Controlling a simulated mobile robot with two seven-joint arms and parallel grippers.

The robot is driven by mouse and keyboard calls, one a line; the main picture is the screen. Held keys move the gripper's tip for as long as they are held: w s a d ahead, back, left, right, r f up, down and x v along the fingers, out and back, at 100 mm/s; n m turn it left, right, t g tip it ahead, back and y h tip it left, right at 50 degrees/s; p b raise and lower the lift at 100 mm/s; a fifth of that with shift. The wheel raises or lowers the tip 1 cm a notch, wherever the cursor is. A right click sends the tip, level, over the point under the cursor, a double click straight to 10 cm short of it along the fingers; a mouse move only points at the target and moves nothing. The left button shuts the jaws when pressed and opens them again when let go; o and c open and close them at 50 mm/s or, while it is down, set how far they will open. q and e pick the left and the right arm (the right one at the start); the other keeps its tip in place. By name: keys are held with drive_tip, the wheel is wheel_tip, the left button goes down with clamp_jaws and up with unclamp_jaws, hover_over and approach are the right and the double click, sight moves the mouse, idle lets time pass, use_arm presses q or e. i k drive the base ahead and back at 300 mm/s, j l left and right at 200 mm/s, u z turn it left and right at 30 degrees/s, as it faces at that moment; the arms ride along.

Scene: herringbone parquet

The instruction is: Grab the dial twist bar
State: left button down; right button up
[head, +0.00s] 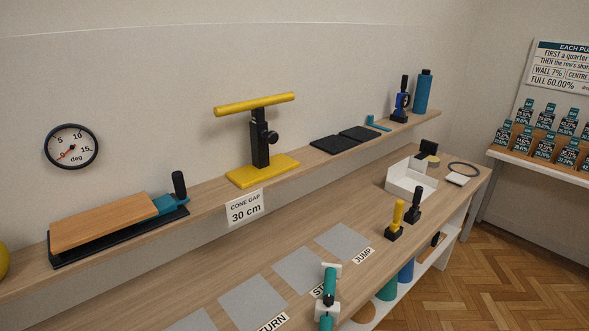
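A short bar with teal and black sections and white blocks (329,286) is at the bottom centre of the head view, near the front edge of the lower bench top. Its lower end is cut off by the picture's edge. It may be the dial twist bar, but I cannot read a dial on it. A yellow crossbar (256,104) stands on a black post with a side knob, on a yellow base (262,171) on the raised shelf. Neither of my grippers can be made out in the head view.
The raised shelf also holds a wooden board on a black tray (120,233), black pads (345,139) and a blue bottle (423,92). On the bench are grey mats (297,270), a yellow-handled piece (396,220), a black-handled piece (414,204) and a white open box (410,180).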

sight(330, 271)
drive_tip(key=u, duration=0.55)
drive_tip(key=i+l+u, duration=0.1)
drive_tip(key=l+u, duration=0.5)
drive_tip(key=u, duration=0.25)
drive_tip(key=l+u, duration=0.7)
drive_tip(key=u, duration=0.15)
